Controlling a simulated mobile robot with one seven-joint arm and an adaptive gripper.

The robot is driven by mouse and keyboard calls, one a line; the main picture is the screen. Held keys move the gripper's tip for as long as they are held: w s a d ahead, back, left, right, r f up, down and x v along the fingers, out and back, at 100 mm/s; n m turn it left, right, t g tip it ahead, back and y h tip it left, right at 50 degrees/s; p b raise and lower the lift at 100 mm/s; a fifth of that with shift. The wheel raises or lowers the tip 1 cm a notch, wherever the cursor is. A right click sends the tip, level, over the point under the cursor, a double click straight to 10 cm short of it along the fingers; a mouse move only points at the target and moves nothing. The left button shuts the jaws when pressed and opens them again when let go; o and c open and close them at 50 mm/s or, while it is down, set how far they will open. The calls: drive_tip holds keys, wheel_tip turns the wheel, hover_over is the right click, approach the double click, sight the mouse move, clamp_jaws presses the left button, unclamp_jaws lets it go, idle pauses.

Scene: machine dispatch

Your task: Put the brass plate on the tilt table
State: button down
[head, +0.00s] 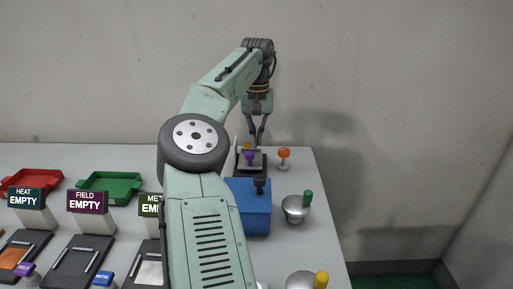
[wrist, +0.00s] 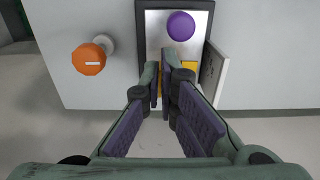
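A dark-framed station with a bare metal bed (wrist: 157,28), likely the tilt table, stands at the far right end of the bench; its dark base (head: 262,168) shows in the head view. A purple knob (wrist: 181,26) sits over the bed, also in the head view (head: 249,156). A yellow-gold piece (wrist: 190,69), possibly the brass plate, shows beside and behind my fingertips, partly hidden. My gripper (wrist: 160,68) points down at the station, its fingers close together. I cannot tell whether they hold the piece. In the head view my gripper (head: 258,143) is just above the station.
An orange knob (wrist: 89,57) stands beside the station, also in the head view (head: 284,154). A tilted grey panel (wrist: 214,75) flanks the bed. Red (head: 33,181) and green trays (head: 110,185) lie left.

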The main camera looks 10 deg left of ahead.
drive_tip(key=shift+f, duration=1.75)
drive_tip(key=shift+f, duration=0.1)
drive_tip(key=c, duration=2.3)
unclamp_jaws()
drive_tip(key=o, duration=0.5)
drive_tip(key=shift+r, duration=6.1)
